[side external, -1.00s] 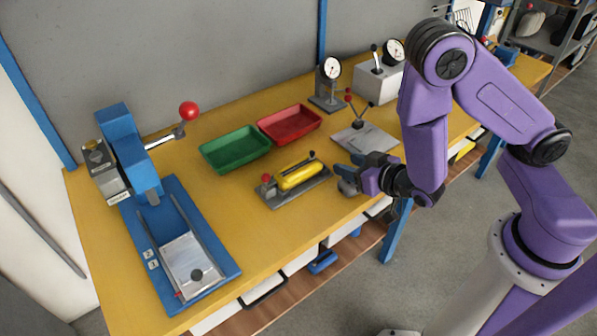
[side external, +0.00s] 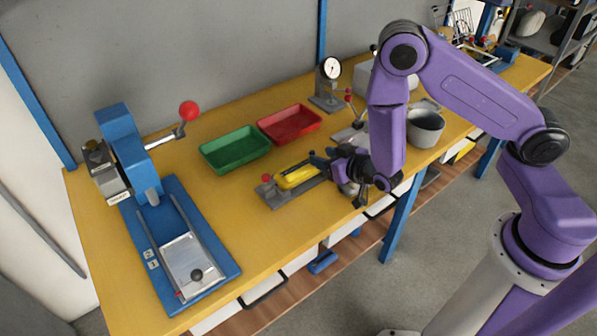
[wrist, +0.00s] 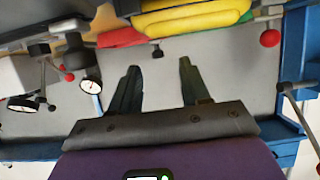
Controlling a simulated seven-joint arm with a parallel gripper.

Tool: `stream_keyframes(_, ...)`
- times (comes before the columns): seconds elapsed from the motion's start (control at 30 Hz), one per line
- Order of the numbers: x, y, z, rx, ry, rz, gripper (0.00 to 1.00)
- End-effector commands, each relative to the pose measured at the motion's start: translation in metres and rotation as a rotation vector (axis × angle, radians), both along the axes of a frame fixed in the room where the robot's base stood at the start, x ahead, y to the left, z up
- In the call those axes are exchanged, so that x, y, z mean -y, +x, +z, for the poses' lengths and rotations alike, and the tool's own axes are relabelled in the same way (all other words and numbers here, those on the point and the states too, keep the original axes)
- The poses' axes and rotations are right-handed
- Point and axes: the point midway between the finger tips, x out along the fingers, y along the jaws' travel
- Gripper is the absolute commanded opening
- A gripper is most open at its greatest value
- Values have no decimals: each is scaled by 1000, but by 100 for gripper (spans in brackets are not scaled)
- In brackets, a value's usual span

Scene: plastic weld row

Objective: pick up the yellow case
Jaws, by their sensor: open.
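The yellow case (side external: 297,175) lies in a grey fixture (side external: 288,194) near the front of the yellow bench. In the wrist view the yellow case (wrist: 190,17) shows at the top, beyond the fingertips. My gripper (side external: 325,160) is at the right end of the case, and the arm hides part of that end. In the wrist view my gripper (wrist: 160,75) has its two dark fingers apart with nothing between them. The side view does not show clearly whether a finger touches the case.
A green tray (side external: 235,149) and a red tray (side external: 289,124) stand behind the case. A blue press (side external: 187,246) is at the left. A dial gauge stand (side external: 328,84) is at the back, and a grey pot (side external: 425,128) is to the right. Bare bench lies left of the fixture.

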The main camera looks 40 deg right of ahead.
Motion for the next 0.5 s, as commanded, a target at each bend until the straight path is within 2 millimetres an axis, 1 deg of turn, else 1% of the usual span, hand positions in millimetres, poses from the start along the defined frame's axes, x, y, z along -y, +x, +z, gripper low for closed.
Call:
stream_keyframes(0.03, 3, 7, -4, 2, 2, -6, 46)
stream_keyframes(0.2, 3, 26, -12, 2, 3, -4, 46)
stream_keyframes(0.33, 3, 33, -16, 0, 1, -3, 46)
stream_keyframes(0.5, 3, 34, -16, 0, 1, -1, 46)
